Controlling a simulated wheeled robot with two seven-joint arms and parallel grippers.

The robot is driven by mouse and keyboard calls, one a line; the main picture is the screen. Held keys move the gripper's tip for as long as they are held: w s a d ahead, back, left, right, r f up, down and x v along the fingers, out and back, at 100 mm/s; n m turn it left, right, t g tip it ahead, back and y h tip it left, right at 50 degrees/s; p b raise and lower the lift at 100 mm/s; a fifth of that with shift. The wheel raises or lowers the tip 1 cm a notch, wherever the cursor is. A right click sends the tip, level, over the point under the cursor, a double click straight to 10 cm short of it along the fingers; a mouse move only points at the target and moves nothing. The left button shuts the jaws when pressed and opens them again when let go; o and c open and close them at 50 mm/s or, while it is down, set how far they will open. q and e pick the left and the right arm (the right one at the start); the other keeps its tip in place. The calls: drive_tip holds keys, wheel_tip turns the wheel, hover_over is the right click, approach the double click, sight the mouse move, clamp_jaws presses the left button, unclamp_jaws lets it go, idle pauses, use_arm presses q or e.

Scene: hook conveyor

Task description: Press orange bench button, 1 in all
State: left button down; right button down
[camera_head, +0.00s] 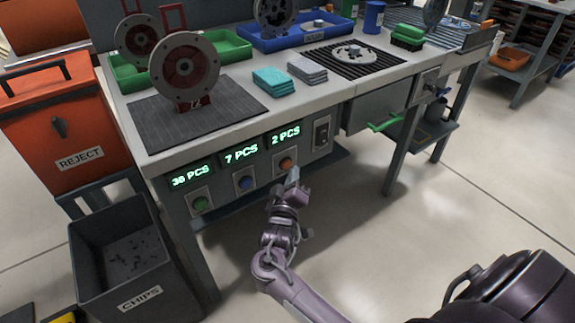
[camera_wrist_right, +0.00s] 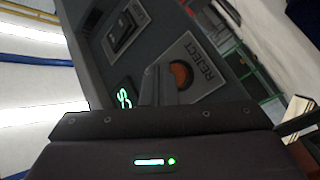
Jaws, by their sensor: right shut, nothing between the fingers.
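The orange button (camera_head: 286,163) sits on the bench's front panel, under the green "2 PCS" display (camera_head: 286,136). In the right wrist view the orange button (camera_wrist_right: 181,76) shows on a light plate lettered REJECT. My right gripper (camera_head: 293,174) is shut and empty, its tips just below and slightly right of the button in the head view. In the right wrist view its fingers (camera_wrist_right: 154,86) show left of the button. I cannot tell whether they touch it. My left gripper is not in view.
A blue button (camera_head: 245,182) and a green button (camera_head: 200,203) lie left along the panel. A dark switch (camera_head: 322,131) is to the right. A grey chips bin (camera_head: 80,262) and an orange reject box (camera_head: 50,122) stand left. Floor before the bench is clear.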

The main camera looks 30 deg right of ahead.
idle(0.7)
drive_tip(key=shift+w, duration=0.45)
drive_tip(key=shift+w+a, duration=0.1)
drive_tip(key=shift+w, duration=0.3)
idle(0.4)
idle(0.4)
drive_tip(key=shift+s+p, duration=0.85)
